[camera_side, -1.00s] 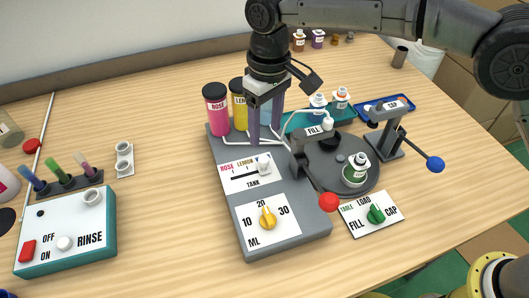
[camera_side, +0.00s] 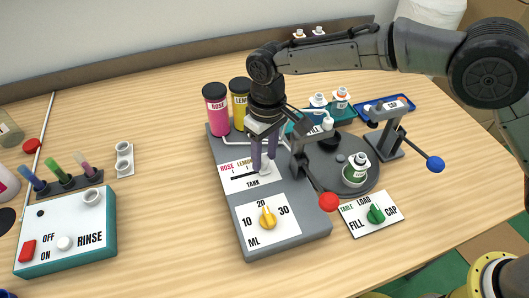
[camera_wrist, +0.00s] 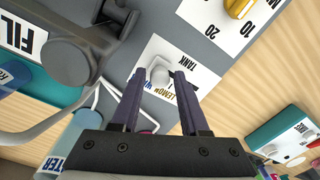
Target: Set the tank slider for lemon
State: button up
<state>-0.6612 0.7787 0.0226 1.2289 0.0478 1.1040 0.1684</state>
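The tank slider's white knob (camera_side: 265,169) stands at the right end of its slot on the white TANK label (camera_side: 238,183), to the right of the LEMON mark. In the wrist view the knob (camera_wrist: 158,75) shows between the tips of my two purple fingers, with a gap on both sides. My gripper (camera_side: 264,164) points down over the label and is open; it also shows in the wrist view (camera_wrist: 159,80). Whether a finger touches the knob cannot be told. The fingers and arm hide the label's right part in the side view.
The pink rose tank (camera_side: 217,110) and yellow lemon tank (camera_side: 239,105) stand behind the label. The fill lever with a red ball (camera_side: 329,202) is close on the right. The yellow ML dial (camera_side: 267,217) is in front. The rinse box (camera_side: 70,235) stands at the left.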

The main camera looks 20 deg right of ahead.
grip_shut()
dwell(1.1)
